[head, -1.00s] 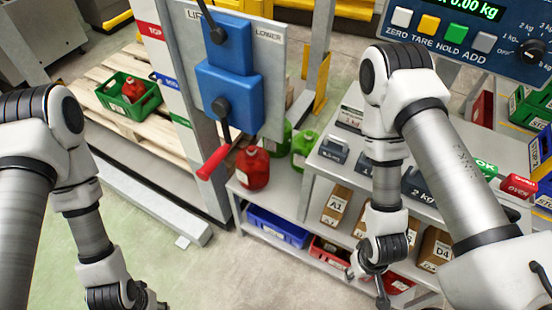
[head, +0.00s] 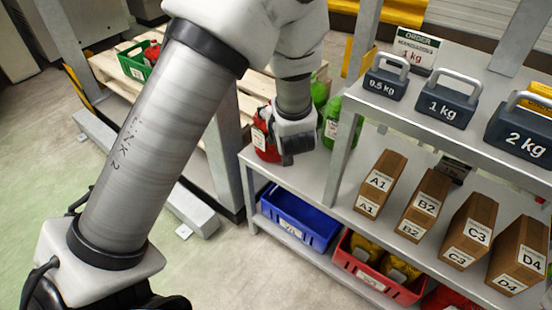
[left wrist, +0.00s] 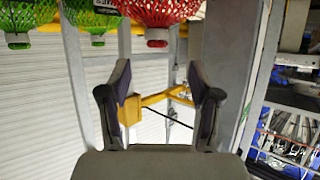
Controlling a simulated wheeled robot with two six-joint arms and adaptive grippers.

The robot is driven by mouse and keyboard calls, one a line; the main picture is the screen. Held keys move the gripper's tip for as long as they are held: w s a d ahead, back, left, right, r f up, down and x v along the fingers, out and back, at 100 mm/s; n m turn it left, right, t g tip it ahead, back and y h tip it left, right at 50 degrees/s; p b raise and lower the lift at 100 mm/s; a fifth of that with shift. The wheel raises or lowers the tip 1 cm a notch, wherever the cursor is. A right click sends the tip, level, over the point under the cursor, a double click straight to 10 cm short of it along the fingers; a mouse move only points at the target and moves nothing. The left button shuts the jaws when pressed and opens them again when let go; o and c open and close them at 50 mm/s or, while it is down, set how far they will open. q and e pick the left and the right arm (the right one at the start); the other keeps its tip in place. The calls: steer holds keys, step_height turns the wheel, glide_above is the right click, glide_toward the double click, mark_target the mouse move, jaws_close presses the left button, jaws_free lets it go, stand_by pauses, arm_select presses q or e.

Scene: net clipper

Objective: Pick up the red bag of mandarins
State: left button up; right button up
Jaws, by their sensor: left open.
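The red bag of mandarins (head: 268,151) stands on the middle shelf, partly hidden behind my left wrist in the head view. It also shows at the top edge of the left wrist view (left wrist: 155,12), cut off, as a red net with a narrow end. My left gripper (left wrist: 163,95) is open and empty. Its fingers point toward the far wall, with the red bag above them in that picture. In the head view my left gripper (head: 297,150) is beside the bag, its fingertips hidden. Whether it touches the bag cannot be told. My right gripper is out of view.
Green bags (head: 347,125) stand beside the red one. A grey post (head: 342,150) and weights (head: 447,106) are to the right, with cartons (head: 381,184) below. A blue bin (head: 300,222) and red bin (head: 365,278) sit low. A green crate (head: 133,67) holds another red item.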

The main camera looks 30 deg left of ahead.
arm_select(q)
steer(key=shift+w+a+n, duration=0.3)
steer(key=shift+w+a, duration=0.3)
steer(key=shift+w, duration=0.05)
steer(key=b+x, duration=0.1)
steer(key=x, duration=0.5)
steer(key=shift+w+f+b, duration=0.1)
steer(key=shift+w+b, duration=0.2)
steer(key=shift+b, duration=0.05)
steer(key=shift+d, duration=0.1)
steer(key=shift+c, duration=1.3)
jaws_close()
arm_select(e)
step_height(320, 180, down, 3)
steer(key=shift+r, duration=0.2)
